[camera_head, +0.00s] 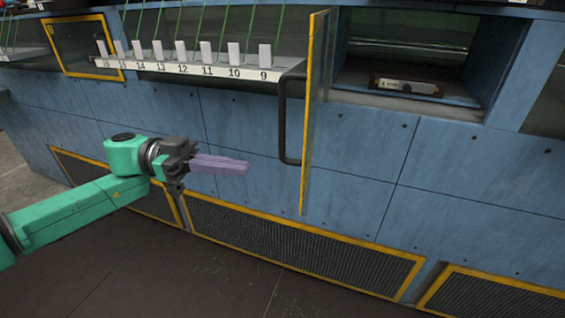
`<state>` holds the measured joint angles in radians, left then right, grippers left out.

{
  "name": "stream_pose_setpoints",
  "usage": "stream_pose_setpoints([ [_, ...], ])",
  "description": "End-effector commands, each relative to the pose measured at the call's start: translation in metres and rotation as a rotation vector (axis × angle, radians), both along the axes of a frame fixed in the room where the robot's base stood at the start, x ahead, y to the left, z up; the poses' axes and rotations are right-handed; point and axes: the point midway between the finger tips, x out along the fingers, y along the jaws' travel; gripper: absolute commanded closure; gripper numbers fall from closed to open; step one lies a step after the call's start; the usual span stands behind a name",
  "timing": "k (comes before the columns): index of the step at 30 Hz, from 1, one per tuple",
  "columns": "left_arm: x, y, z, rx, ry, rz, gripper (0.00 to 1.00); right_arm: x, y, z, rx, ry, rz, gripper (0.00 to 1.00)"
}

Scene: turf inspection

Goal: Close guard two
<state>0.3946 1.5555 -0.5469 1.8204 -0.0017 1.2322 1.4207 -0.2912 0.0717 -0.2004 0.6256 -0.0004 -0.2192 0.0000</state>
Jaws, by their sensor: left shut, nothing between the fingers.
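A guard door (317,95) with a yellow frame stands swung out from the blue machine, seen almost edge-on. I cannot read a number on it. Its dark bar handle (283,120) is on its left side. The opening (405,60) to its right is uncovered and shows a small device inside. My left gripper (246,169) is shut and empty, its purple fingers pointing right. In the picture it is left of the handle's lower end, with a gap between. My right gripper is not in view.
A white ledge (185,68) with numbered white tabs juts out left of the door. Another yellow-framed guard (86,45) is at the upper left. Yellow-edged vent grilles (300,245) run along the machine's base. The dark floor (130,275) in front looks clear.

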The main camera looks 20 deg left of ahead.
Motion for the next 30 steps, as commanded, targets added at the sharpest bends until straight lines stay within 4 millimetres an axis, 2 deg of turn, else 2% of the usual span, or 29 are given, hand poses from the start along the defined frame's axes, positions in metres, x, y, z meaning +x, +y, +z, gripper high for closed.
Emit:
stream_pose_setpoints([
  [1,0.0,-0.011,0.008,-0.006,0.0,-0.004,1.0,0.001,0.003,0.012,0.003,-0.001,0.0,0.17],
  [6,0.004,-0.048,0.009,-0.006,-0.003,-0.003,1.0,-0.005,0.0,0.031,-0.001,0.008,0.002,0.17],
  [12,0.007,-0.077,0.005,-0.003,-0.002,0.001,1.0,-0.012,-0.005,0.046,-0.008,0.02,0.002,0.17],
  [16,0.007,-0.083,0.002,-0.002,-0.002,0.002,1.0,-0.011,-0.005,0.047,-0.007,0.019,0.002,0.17],
  [30,0.007,-0.083,0.001,-0.001,-0.002,-0.004,1.0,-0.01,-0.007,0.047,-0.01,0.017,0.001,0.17],
])
